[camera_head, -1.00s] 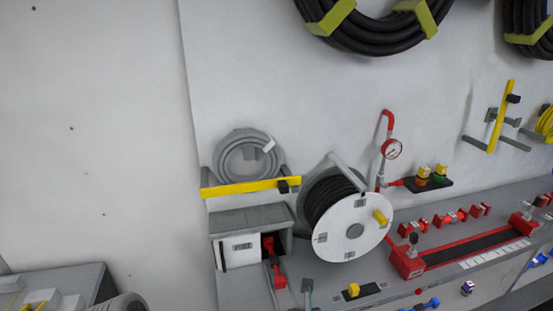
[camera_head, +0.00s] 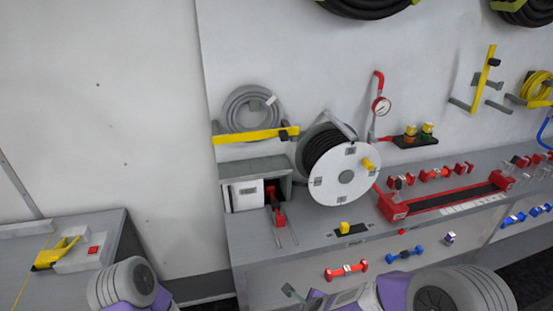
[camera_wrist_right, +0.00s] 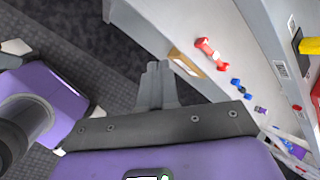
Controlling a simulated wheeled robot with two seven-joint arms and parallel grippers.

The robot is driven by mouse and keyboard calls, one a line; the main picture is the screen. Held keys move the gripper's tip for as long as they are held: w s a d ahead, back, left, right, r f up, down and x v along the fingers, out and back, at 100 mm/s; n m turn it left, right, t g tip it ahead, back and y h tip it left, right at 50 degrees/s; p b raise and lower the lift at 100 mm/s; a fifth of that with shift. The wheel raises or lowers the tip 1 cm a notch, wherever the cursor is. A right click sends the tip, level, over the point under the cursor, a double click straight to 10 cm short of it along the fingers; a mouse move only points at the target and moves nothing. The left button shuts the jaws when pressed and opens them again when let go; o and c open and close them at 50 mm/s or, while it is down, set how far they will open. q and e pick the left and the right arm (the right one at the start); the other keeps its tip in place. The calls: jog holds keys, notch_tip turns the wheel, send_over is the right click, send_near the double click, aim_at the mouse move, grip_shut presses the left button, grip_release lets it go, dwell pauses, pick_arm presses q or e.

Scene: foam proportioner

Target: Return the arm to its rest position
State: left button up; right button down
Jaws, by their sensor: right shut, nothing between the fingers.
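My right gripper (camera_wrist_right: 157,85) shows in the right wrist view with its two grey fingers together and nothing between them. It is over the dark floor, apart from the grey bench front at the right. Part of my right arm (camera_head: 395,293), purple and grey, shows at the bottom of the head view. Part of my left arm (camera_head: 125,283) shows at the bottom left. My left gripper is outside both views.
A bench against the wall carries a white-faced hose reel (camera_head: 342,174), a grey box with a white front (camera_head: 246,194) and a red rail (camera_head: 445,200). Red (camera_head: 346,271) and blue (camera_head: 405,253) fittings are on its front. A side cabinet (camera_head: 92,220) stands left.

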jog(key=s+d+f+n+g+y, duration=0.1)
jog(key=s+f+n+g+y, duration=0.2)
jog(key=s+f+n, duration=1.2)
notch_tip(320, 180, down, 4)
jog(key=n+g, duration=0.2)
jog(key=n, duration=0.3)
jog(key=shift+s+r+g, duration=0.25)
jog(key=shift+s+g, duration=0.1)
jog(key=shift+g, duration=0.05)
